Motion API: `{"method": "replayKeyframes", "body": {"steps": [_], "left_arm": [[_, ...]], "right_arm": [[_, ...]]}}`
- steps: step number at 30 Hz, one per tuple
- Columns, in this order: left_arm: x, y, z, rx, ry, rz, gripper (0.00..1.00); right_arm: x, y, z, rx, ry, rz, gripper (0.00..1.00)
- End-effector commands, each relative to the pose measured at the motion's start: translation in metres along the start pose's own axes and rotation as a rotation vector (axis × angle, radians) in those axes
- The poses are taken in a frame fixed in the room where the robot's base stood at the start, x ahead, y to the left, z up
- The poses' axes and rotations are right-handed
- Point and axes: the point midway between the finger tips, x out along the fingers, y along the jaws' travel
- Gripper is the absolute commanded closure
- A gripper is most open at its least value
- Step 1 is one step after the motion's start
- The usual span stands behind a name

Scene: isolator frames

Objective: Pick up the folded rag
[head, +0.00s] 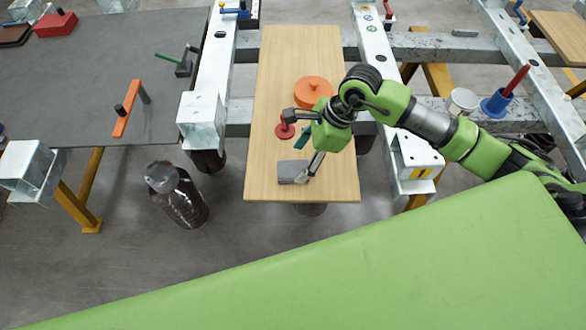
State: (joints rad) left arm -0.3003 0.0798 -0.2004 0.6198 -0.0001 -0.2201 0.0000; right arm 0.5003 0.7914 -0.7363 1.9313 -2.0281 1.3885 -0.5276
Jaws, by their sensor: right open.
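A small grey flat piece that looks like the folded rag (292,171) lies on the wooden board (262,60), near the board's front edge. My right gripper (301,146) is over the board, just beyond and above the rag. It is open and holds nothing that I can see. One finger reaches down close to the rag's right side; I cannot tell whether it touches. My left gripper is not in view.
A red knobbed object (284,131) and an orange round lidded object (313,91) stand on the board near my right gripper. Metal beams (205,100) flank the board. A dark bottle (178,196) stands on the floor to the left. A green surface (330,270) fills the foreground.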

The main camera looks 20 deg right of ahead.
Motion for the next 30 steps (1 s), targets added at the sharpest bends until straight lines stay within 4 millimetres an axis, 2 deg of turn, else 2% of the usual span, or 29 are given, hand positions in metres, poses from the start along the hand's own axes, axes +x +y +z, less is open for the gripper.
{"method": "replayKeyframes", "body": {"steps": [5, 9, 17, 18, 22, 30], "left_arm": [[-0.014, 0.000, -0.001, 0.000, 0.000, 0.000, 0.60], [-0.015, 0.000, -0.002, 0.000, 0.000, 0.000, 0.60], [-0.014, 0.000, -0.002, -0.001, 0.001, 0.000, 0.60], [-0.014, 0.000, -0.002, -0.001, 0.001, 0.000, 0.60], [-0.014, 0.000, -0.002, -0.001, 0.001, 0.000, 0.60], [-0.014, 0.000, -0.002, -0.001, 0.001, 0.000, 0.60]], "right_arm": [[0.025, 0.002, -0.001, 0.003, -0.001, 0.006, 0.40], [0.043, 0.001, -0.001, 0.002, -0.002, 0.003, 0.40], [0.048, 0.000, -0.002, 0.000, 0.000, 0.001, 0.40], [0.048, 0.000, -0.002, 0.000, 0.000, 0.001, 0.43], [0.048, 0.000, -0.002, 0.000, 0.000, 0.001, 0.77], [0.048, 0.000, -0.002, 0.000, 0.000, 0.001, 0.79]]}}
